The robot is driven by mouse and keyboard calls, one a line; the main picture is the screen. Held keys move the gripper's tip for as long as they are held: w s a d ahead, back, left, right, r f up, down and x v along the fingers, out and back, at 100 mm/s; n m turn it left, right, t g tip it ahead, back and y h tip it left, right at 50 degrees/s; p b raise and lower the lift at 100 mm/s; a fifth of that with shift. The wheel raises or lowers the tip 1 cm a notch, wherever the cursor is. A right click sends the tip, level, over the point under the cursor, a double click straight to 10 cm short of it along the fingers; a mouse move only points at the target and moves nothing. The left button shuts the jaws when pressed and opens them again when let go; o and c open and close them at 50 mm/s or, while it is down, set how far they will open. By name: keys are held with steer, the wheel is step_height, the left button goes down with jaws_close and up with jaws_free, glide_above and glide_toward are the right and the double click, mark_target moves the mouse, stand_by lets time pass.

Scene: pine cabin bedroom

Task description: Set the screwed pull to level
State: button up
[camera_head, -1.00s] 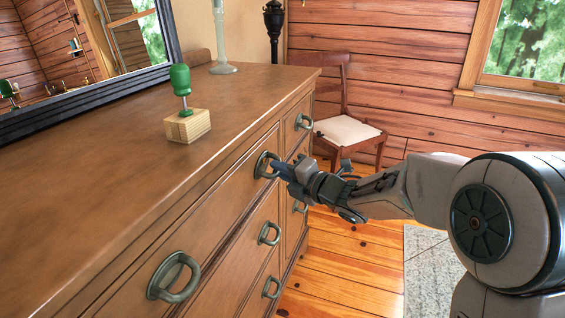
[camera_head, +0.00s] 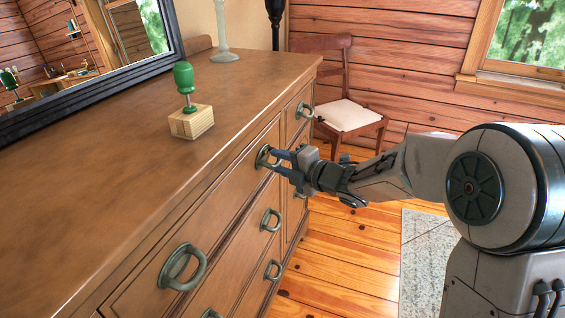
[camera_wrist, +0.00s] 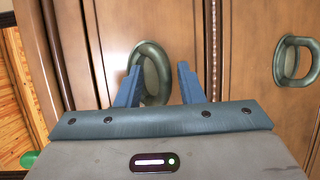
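The pull (camera_head: 264,157) is a dark grey-green metal ring handle on a back plate, on an upper drawer front of the brown wooden dresser (camera_head: 120,165). My gripper (camera_head: 281,161) is in front of it, with its two blue fingers pointing at the pull. In the wrist view the pull (camera_wrist: 152,72) shows between the fingertips of my open gripper (camera_wrist: 158,84). The left finger overlaps the ring's left edge; the right finger stands apart from it. The ring leans slightly in this view. I cannot tell whether a finger touches it.
Other similar pulls are on the dresser, one in front (camera_head: 183,267) and one below (camera_head: 270,220). A green-handled tool in a wooden block (camera_head: 191,122) stands on top, beside the mirror (camera_head: 90,60).

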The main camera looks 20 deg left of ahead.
steer(key=p+v, duration=0.2)
steer(key=v, duration=1.2)
steer(key=w+d+r+m+t+h+p, duration=0.2)
steer(key=d+r+m+t+h+p, duration=0.3)
steer(key=d+r+m+h+p, duration=1)
steer(key=s+d+r+m+g+p, duration=0.3)
steer(key=s+m+g+p, duration=0.1)
steer(key=s+m, duration=0.4)
steer(key=s+d+r+m+g+p, duration=0.3)
steer(key=s+m+g+p, duration=0.2)
steer(key=s, duration=0.8)
steer(key=m+p, duration=0.2)
steer(key=m, duration=0.1)
steer(key=shift+d+m+y, duration=0.25)
steer(key=shift+m+y, duration=0.05)
steer(key=shift+m, duration=0.1)
